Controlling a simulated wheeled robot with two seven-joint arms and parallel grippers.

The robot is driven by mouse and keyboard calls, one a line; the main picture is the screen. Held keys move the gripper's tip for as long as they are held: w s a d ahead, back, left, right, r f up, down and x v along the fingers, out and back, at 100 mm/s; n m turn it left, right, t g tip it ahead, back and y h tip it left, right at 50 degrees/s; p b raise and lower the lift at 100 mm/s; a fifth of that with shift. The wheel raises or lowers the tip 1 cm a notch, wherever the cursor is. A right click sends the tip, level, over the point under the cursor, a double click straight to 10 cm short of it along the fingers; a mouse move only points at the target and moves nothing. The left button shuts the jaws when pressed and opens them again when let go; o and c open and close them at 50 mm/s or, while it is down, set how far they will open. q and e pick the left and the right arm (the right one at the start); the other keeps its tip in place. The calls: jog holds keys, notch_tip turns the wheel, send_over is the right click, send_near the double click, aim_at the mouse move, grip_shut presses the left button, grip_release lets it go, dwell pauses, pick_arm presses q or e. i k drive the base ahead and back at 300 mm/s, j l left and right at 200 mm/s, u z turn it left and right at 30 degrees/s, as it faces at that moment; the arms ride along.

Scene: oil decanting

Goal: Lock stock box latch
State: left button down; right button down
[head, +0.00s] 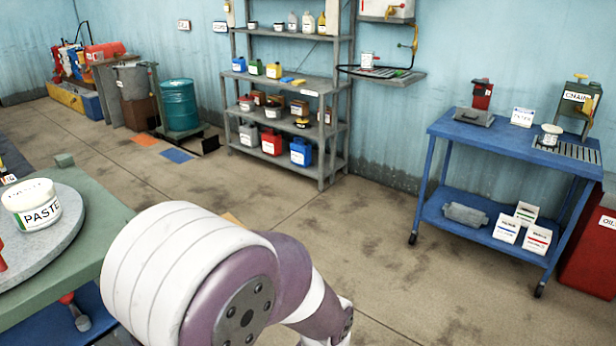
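I cannot make out a stock box or its latch for certain in the head view. A red bin (592,252), partly cut off by the right edge, has a white label that seems to read OIL; no latch shows on it. One of my arms, white and purple, fills the lower middle and hides part of the floor and the green table. Neither of my grippers is in view.
A green table (100,226) at left bears a turntable (68,232) with a PASTE tub (38,214). A blue cart (440,131) stands at right, a grey shelf (318,82) at the back wall, a teal drum (179,104) further left. The floor between is open.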

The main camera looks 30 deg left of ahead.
aim_at(83, 323)
jog(key=i+u, duration=0.15)
jog(key=i, duration=0.3)
jog(key=i+l+u, duration=0.2)
jog(key=i, duration=0.25)
jog(key=i+l+u, duration=0.15)
jog(key=i, duration=0.3)
jog(key=i+u, duration=0.15)
jog(key=u, duration=0.25)
jog(key=i+j+u, duration=0.1)
jog(key=u, duration=0.35)
jog(key=i+u, duration=0.2)
jog(key=u, duration=0.2)
jog(key=i+l+u, duration=0.1)
jog(key=u, duration=0.3)
jog(key=i+l+u, duration=0.15)
jog(key=u, duration=0.3)
jog(key=i+u, duration=0.25)
jog(key=u, duration=0.15)
jog(key=i+l+u, duration=0.2)
jog(key=u, duration=0.2)
jog(key=i+l+u, duration=0.2)
jog(key=u, duration=0.2)
jog(key=i+l+u, duration=0.15)
jog(key=u, duration=0.2)
jog(key=l, duration=0.1)
